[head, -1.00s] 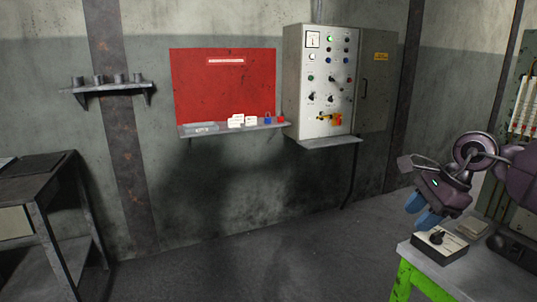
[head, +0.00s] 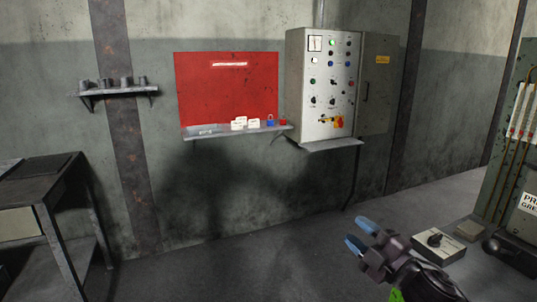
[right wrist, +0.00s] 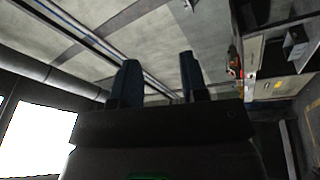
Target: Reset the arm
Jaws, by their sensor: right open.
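My right gripper (head: 360,236) is at the lower right of the head view, with its blue fingers apart and nothing between them. It points up and to the left, in front of the small table with the control box. In the right wrist view its two dark fingers (right wrist: 158,85) stand apart with only the far wall and ceiling behind them. My right arm comes up from the bottom edge of the head view. My left gripper is in neither view.
A control box with a black knob (head: 438,243) sits right of my gripper. A grey cabinet (head: 321,90) and a red board (head: 226,90) with a shelf of tags and padlocks are on the wall. A workbench (head: 45,190) stands left. The middle floor is clear.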

